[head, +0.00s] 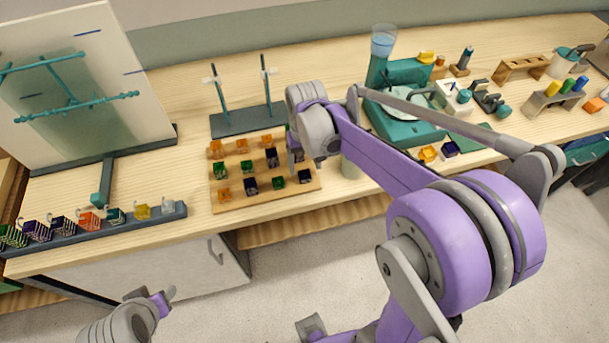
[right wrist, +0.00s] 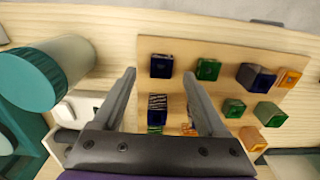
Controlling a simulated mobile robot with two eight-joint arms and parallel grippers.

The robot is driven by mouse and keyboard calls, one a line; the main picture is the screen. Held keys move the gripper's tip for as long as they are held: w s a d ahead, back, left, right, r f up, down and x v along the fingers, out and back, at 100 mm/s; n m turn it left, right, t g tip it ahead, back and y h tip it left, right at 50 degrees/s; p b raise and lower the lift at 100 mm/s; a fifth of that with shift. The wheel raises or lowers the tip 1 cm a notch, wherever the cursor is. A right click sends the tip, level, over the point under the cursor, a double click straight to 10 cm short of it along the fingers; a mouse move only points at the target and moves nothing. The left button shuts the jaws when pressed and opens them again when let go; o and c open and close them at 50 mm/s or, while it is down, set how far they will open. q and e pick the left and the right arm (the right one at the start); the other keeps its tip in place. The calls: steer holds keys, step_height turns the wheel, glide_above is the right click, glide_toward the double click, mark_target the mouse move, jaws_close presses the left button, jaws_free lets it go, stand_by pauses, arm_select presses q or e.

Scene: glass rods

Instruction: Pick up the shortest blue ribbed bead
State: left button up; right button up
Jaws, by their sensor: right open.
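Dark blue, green and orange cube-like beads stand in rows on a tan wooden board (head: 203,204). In the right wrist view, a dark blue bead with pale ribs (right wrist: 158,104) sits in the middle row, between my fingers as seen there. A plain-looking blue bead (right wrist: 160,66) is in the row beyond it. Another blue bead (right wrist: 256,76) is farther right. My right gripper (right wrist: 160,82) is open and empty above the board's right end. Its right finger and palm hide some beads. At lower left in the head view, part of my left arm shows; its jaw state is unclear.
A dark rail (head: 180,211) with several coloured, partly striped pieces lies at left, near a whiteboard-like panel (head: 85,60).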

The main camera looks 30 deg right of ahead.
mark_target(304, 175)
step_height(304, 175, down, 3)
steer(key=shift+w+f, duration=0.1)
steer(key=shift+f, duration=0.05)
steer(key=shift+a, duration=0.1)
steer(key=shift+c, duration=0.2)
jaws_close()
